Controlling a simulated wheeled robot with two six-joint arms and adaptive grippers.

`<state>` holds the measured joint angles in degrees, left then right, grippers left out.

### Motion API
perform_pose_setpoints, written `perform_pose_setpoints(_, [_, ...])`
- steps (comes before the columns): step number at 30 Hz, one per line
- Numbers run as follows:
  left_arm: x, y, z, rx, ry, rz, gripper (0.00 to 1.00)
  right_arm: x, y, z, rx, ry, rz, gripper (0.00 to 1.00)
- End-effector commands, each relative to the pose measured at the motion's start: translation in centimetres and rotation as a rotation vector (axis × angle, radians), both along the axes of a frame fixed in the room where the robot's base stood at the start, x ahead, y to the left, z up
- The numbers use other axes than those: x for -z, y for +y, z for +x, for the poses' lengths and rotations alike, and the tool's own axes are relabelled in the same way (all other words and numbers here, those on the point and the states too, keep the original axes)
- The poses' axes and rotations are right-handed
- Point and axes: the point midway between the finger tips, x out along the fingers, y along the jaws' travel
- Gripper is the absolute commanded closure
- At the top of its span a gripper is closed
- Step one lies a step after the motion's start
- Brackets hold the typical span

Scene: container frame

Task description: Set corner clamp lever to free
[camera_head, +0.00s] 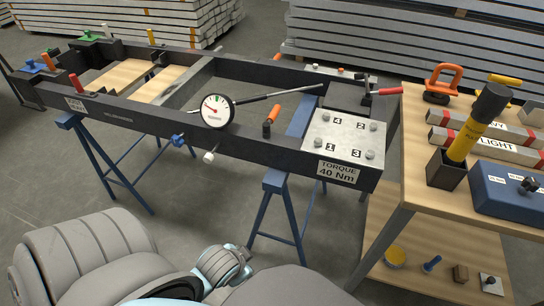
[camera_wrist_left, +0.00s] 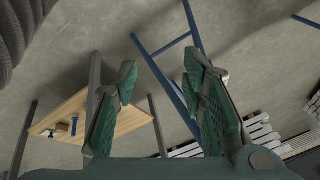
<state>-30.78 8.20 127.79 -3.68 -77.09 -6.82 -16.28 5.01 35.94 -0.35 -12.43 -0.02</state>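A black container frame (camera_head: 245,151) stands on blue trestles. A red-handled lever (camera_head: 388,91) sticks out sideways at its far right corner. An orange-handled lever (camera_head: 272,115) stands tilted on the front rail, and a red-handled lever (camera_head: 73,82) stands near the left end. I cannot tell for certain which is the corner clamp lever, nor read any free mark. My left gripper (camera_wrist_left: 160,65) shows in the left wrist view, with its teal fingers apart and nothing between them. It is away from the levers. My right gripper is not in view.
A torque wrench with a round dial (camera_head: 217,110) lies across the frame. A steel plate (camera_head: 345,137) with numbered bolts covers the front right corner. A wooden bench (camera_head: 410,140) with tools stands close at right. Trestle legs (camera_head: 262,215) stand below; open floor lies in front.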

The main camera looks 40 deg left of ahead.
Motion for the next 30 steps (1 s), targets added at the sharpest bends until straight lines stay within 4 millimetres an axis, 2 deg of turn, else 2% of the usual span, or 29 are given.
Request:
perform_pose_setpoints(1, [-1.7,2.4,2.0,0.152,-0.072,0.168,0.62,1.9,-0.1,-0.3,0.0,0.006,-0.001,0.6])
perform_pose_setpoints(3, [-5.5,5.8,5.1,0.396,-0.136,0.465,0.62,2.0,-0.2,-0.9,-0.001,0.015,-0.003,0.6])
perform_pose_setpoints(6, [-10.9,9.2,9.3,0.727,-0.15,0.924,0.62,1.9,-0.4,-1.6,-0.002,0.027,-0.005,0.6])
perform_pose_setpoints(9, [-15.8,10.6,12.7,1.014,-0.08,1.381,0.62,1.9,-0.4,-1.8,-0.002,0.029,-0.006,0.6])
perform_pose_setpoints(12, [-19.6,10.5,15.1,1.228,0.041,1.772,0.62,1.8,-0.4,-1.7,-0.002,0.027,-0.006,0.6])
perform_pose_setpoints(15, [-21.6,9.9,16.4,1.346,0.152,2.023,0.62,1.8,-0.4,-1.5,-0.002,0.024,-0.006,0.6])
perform_pose_setpoints(20, [-22.0,10.3,18.4,1.376,0.19,2.097,0.62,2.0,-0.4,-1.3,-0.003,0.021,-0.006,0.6])
perform_pose_setpoints(30, [-21.9,13.1,26.5,1.374,0.187,2.087,0.62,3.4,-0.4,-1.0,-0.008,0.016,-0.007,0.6])
